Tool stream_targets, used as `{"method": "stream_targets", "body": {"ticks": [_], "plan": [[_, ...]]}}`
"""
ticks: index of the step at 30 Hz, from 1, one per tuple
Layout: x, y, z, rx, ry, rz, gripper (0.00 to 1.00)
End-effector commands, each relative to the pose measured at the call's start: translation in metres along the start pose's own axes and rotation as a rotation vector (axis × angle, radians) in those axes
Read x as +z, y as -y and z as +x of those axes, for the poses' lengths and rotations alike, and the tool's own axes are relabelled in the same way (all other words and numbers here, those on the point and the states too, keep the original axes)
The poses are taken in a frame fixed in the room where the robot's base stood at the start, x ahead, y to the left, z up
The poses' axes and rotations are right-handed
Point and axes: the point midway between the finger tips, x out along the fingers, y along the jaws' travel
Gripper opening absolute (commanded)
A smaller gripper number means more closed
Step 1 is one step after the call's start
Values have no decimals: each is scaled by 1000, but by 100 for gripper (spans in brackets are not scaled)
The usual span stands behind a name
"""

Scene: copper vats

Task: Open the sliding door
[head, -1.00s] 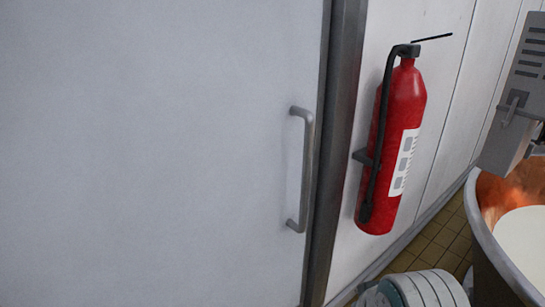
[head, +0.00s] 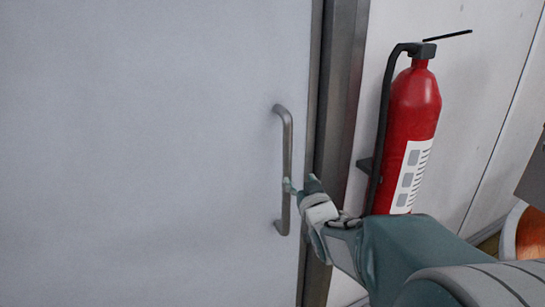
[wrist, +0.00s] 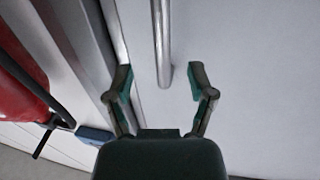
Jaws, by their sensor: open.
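The sliding door (head: 150,150) is a large pale grey panel filling the left of the head view, flush against its dark metal frame (head: 340,110) on the right. Its vertical bar handle (head: 286,150) is near the door's right edge. My gripper (head: 298,186) reaches in from the lower right to the lower half of the handle. In the wrist view my gripper (wrist: 160,85) is open, with one finger on each side of the handle (wrist: 161,45). The bar shows between the fingers, and I see no clear contact. The far finger is partly hidden in the head view.
A red fire extinguisher (head: 413,130) hangs on the white wall right of the frame, close behind my arm; it also shows in the wrist view (wrist: 25,92). A copper vat (head: 525,235) is partly visible at the right edge.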

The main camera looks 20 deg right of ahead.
Motion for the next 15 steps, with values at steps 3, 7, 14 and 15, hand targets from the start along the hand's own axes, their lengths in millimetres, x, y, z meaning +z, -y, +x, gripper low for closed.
{"method": "stream_targets", "body": {"ticks": [3,7,14,15], "plan": [[-1,-2,5,-6,-18,3,71],[1,-8,21,-7,-15,9,71],[2,-14,64,-5,-14,15,71],[1,-14,71,-5,-14,14,71]]}}
